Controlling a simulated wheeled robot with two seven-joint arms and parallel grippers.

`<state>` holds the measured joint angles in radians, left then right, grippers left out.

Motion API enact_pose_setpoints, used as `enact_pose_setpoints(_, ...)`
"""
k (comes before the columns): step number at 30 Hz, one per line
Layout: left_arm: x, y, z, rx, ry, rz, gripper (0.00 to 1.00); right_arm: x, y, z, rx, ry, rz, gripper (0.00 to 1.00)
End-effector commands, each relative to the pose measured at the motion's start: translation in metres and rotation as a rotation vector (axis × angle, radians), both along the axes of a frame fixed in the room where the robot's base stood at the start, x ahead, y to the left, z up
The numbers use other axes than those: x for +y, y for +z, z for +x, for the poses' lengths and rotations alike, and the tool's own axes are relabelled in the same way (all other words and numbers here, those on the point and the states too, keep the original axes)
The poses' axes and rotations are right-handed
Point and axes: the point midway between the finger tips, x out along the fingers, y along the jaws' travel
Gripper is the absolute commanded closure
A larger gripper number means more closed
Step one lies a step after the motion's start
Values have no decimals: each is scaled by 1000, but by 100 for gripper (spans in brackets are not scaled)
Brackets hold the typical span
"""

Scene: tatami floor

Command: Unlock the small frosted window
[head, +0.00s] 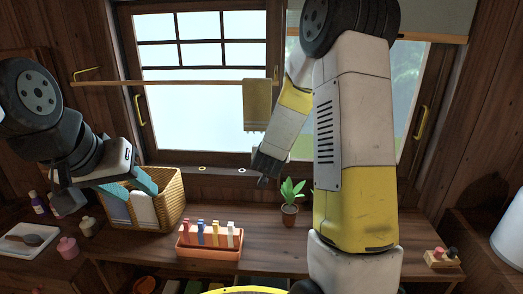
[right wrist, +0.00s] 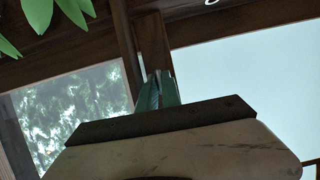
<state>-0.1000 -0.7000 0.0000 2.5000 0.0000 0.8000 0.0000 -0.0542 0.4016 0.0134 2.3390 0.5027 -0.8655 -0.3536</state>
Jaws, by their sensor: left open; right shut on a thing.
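The frosted window (head: 205,85) has pale panes with a dark wooden grid at the top and a yellow handle at its left edge. In the right wrist view a plain pale pane (right wrist: 250,90) is on the right of a wooden post (right wrist: 153,45). My right gripper (head: 265,170) is low at the window's right side. Its teal fingers (right wrist: 158,92) are close together against that post. What they grip is hidden between them, and I cannot see a lock clearly. My left gripper (head: 130,186) is open over the wicker basket (head: 170,195).
A towel (head: 257,103) hangs on a rod across the window. A potted plant (head: 290,203) stands below my right gripper. An orange box (head: 210,240) with coloured pegs is on the bench (head: 265,250). A wooden block with knobs (head: 443,258) is at right.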

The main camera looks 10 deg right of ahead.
Motion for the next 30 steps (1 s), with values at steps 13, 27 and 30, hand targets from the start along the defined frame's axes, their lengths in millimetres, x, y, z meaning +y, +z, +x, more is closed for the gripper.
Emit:
enact_pose_setpoints(13, 0, 0, 0, 0, 0, 0, 56, -2, 0, 0, 0, -4, 0, 70)
enact_pose_setpoints(27, 0, 0, 0, 0, 0, 0, 56, -4, 0, 0, 1, -10, -6, 70)
enact_pose_setpoints(30, 0, 0, 0, 0, 0, 0, 56, -4, 0, 0, 9, -11, -34, 70)
